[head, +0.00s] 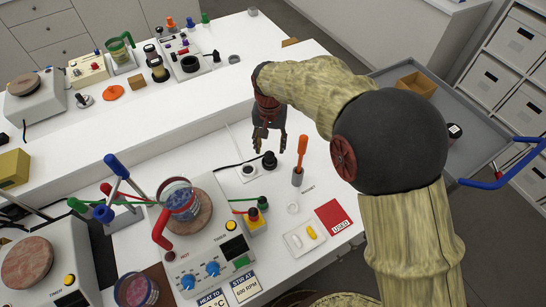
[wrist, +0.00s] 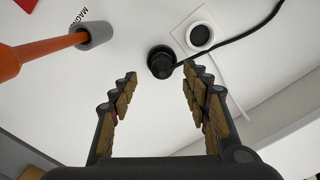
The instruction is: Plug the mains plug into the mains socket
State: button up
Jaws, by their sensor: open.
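The mains plug (head: 269,160) is a black round plug with a black cable, on the white bench. It also shows in the wrist view (wrist: 160,62), just ahead of the space between my fingertips. The mains socket (head: 248,171) is a white square plate with a dark round recess, just left of the plug. In the wrist view the socket (wrist: 199,33) lies up and right of the plug, and the cable passes close by it. The plug is apart from the recess. My gripper (head: 270,147) is open and empty, pointing down over the plug; it shows in the wrist view too (wrist: 160,75).
An orange-handled tool (head: 302,150) stands upright in a grey holder, close right of the plug. A hotplate (head: 205,240) with a jar stands front left. A red "USED" card (head: 333,216) and a small white tray (head: 296,246) lie in front. A raised shelf runs behind.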

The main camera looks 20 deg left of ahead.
aim_at(269, 153)
jog(key=shift+d+f, duration=0.15)
jog(key=shift+f, duration=0.5)
jog(key=shift+a+f+b, duration=0.2)
jog(key=shift+f+b, duration=0.15)
jog(key=shift+f, duration=1)
jog(key=shift+a+f+b, duration=0.15)
jog(key=shift+f+b, duration=0.2)
jog(key=shift+f, duration=1)
jog(key=shift+c, duration=0.8)
grip_shut()
jog(key=shift+r, duration=0.15)
